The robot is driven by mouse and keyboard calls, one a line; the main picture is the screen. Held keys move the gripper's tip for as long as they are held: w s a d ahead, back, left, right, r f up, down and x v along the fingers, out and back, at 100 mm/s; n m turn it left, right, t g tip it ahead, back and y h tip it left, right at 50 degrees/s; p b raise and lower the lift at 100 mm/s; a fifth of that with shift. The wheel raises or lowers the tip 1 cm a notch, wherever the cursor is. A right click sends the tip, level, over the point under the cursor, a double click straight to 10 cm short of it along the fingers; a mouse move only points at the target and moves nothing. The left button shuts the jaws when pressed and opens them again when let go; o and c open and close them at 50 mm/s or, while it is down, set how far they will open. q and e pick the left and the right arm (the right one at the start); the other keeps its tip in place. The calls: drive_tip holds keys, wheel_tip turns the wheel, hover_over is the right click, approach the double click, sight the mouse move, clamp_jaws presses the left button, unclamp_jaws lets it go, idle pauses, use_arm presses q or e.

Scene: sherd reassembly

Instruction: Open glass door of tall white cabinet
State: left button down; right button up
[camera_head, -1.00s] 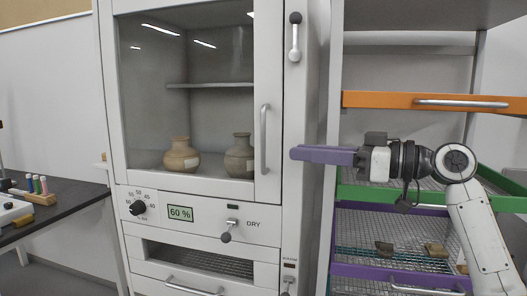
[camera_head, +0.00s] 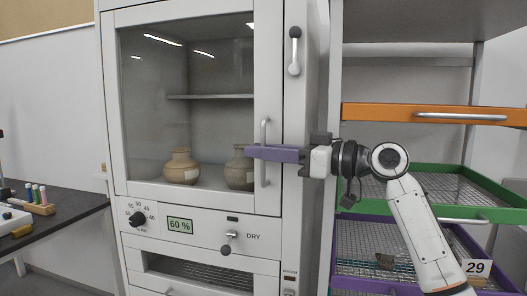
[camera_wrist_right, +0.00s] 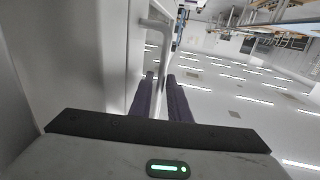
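The tall white cabinet (camera_head: 112,120) has a glass door (camera_head: 210,65) that is shut against its frame. The door's vertical metal handle (camera_head: 264,128) is on its right side. My right gripper (camera_head: 250,152) reaches in from the right, its purple fingers crossing the handle at mid-height. In the right wrist view, the two fingers (camera_wrist_right: 160,78) are parted, and the handle (camera_wrist_right: 155,24) runs down toward the gap between them. I cannot tell whether either finger touches it. My left gripper is not in view.
Two clay pots, one at left (camera_head: 181,167) and one behind the gripper (camera_head: 238,174), stand inside behind the glass. A rack with orange (camera_head: 380,112), green (camera_head: 480,212) and purple drawers stands at right. A dark bench (camera_head: 60,225) is at left.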

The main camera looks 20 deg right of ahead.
drive_tip(key=shift+c, duration=0.3)
clamp_jaws()
idle(1.1)
